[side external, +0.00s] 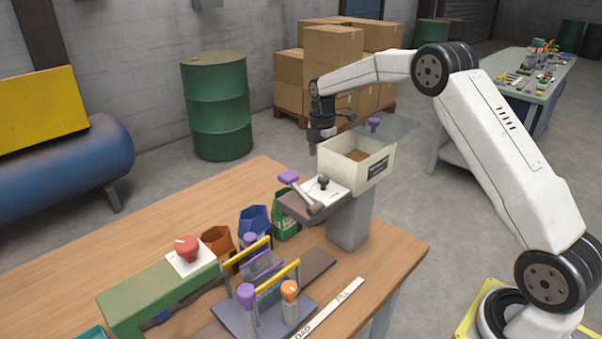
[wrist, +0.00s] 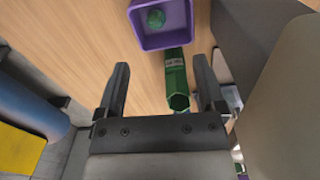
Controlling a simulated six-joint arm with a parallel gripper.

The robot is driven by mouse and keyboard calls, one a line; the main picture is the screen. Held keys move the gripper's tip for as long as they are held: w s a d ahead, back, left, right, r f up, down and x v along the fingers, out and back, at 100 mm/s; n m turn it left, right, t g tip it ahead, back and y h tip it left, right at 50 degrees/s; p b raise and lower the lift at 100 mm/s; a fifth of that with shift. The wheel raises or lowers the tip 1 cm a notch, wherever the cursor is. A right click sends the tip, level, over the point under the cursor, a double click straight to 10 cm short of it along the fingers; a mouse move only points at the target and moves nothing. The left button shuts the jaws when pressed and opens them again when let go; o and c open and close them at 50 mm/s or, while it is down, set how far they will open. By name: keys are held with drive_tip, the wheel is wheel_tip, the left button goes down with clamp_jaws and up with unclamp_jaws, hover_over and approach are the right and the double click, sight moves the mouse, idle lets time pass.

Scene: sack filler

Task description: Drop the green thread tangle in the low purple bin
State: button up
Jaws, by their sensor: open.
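The green thread tangle (wrist: 156,18) is a small round clump lying inside the low purple bin (wrist: 188,38), at the top of the wrist view. The bin stands on the wooden table. I cannot make out the bin or the tangle in the side view. My gripper (wrist: 161,63) is open, with nothing between its fingers, and is apart from the bin. In the side view my gripper (side external: 313,149) hangs pointing down beside the cream hopper, its tips partly hidden.
The cream hopper (side external: 341,172) with a raised clear lid stands close to my gripper. A green sack (side external: 286,228) stands near it, also below my fingers in the wrist view (wrist: 177,85). Blue (side external: 254,220) and orange (side external: 216,240) sacks stand nearby. The table's far left is bare.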

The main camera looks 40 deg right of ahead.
drive_tip(key=shift+r, duration=0.75)
drive_tip(key=w+d+r+m+t+h, duration=0.1)
drive_tip(key=w+d+r+m+t, duration=0.15)
drive_tip(key=r, duration=0.55)
drive_tip(key=w+d+r+m+t+h, duration=0.1)
drive_tip(key=w+r+m+t, duration=0.15)
drive_tip(key=r, duration=0.45)
drive_tip(key=w+d+r+m+t+h, duration=0.1)
drive_tip(key=d+r+m+t, duration=0.15)
drive_tip(key=r, duration=0.55)
drive_tip(key=s+a+f+m+g+y, duration=0.1)
drive_tip(key=s+a+f+m, duration=0.25)
drive_tip(key=s, duration=0.55)
drive_tip(key=s+a+f+m+g, duration=0.1)
drive_tip(key=s+a+f+m, duration=0.25)
drive_tip(key=s, duration=0.55)
drive_tip(key=s+a+f+m+g+y, duration=0.1)
drive_tip(key=s+a+f+m+g, duration=0.2)
drive_tip(key=s, duration=0.6)
drive_tip(key=s+a+f, duration=0.3)
drive_tip(key=a+f, duration=0.2)
drive_tip(key=f, duration=0.3)
drive_tip(key=s+a+f+y, duration=0.1)
drive_tip(key=s+a+f, duration=0.2)
drive_tip(key=a+f, duration=0.3)
wheel_tip(320, 180, down, 3)
drive_tip(key=shift+s+r, duration=0.15)
drive_tip(key=shift+s, duration=0.05)
drive_tip(key=shift+n, duration=0.25)
drive_tip(key=shift+c, duration=0.2)
